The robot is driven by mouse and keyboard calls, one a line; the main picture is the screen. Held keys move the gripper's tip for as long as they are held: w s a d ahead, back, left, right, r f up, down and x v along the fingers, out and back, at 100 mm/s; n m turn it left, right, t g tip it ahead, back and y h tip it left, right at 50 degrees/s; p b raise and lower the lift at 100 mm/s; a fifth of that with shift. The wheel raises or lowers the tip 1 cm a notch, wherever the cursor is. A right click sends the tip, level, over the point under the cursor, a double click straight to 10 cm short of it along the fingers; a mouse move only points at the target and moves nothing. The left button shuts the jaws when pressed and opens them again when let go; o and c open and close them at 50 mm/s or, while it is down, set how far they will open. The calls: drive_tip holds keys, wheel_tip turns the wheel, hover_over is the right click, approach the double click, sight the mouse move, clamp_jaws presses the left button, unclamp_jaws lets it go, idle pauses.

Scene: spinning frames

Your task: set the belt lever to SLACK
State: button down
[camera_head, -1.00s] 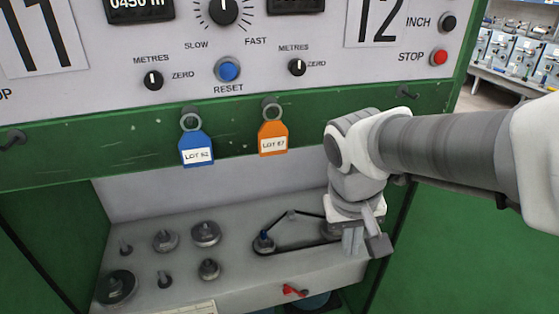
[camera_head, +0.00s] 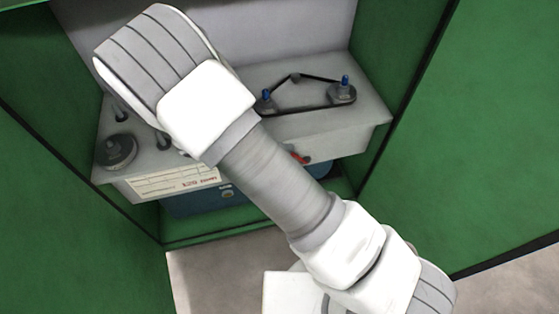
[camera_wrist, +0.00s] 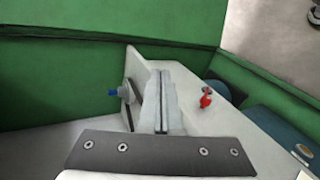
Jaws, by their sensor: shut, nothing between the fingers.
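The belt lever is a small red handle on the front face of the grey shelf. In the head view the red lever (camera_head: 300,157) shows just past my arm, partly hidden by it. In the wrist view the lever (camera_wrist: 206,97) stands to the right of my gripper (camera_wrist: 161,76), apart from it. My gripper's fingers are together and hold nothing; in the head view it is hidden behind my arm. The black belt (camera_head: 300,108) runs around pulleys with blue tops on the shelf. The lever's setting marks cannot be read.
Green cabinet walls (camera_head: 415,95) flank the grey shelf (camera_head: 365,118). Dark knobbed parts (camera_head: 117,150) stand at the shelf's left. A white label (camera_head: 175,182) is on its front. A blue unit (camera_head: 205,200) sits beneath.

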drive_tip(key=a+f+n+t+y+b, duration=0.1)
drive_tip(key=a+f+n+t+b, duration=0.1)
drive_tip(key=f, duration=0.6)
drive_tip(key=s+a+f+n+t+y+b, duration=0.1)
drive_tip(key=a+f+n+t, duration=0.3)
drive_tip(key=f+t, duration=0.3)
drive_tip(key=a+f+n+t+y+b, duration=0.1)
drive_tip(key=a+f+n+t+b, duration=0.1)
drive_tip(key=f, duration=0.6)
drive_tip(key=n+t, duration=0.1)
drive_tip(key=t, duration=0.1)
drive_tip(key=shift+s+a+f+t+y+b, duration=0.25)
drive_tip(key=shift+a+f+t+y+b, duration=0.05)
drive_tip(key=shift+a+t+y, duration=0.1)
drive_tip(key=s+d+b+x, duration=0.1)
drive_tip(key=d+b+x, duration=0.1)
drive_tip(key=x, duration=1.1)
drive_tip(key=shift+s+d, duration=0.15)
drive_tip(key=shift+d, duration=0.2)
drive_tip(key=shift+r, duration=0.2)
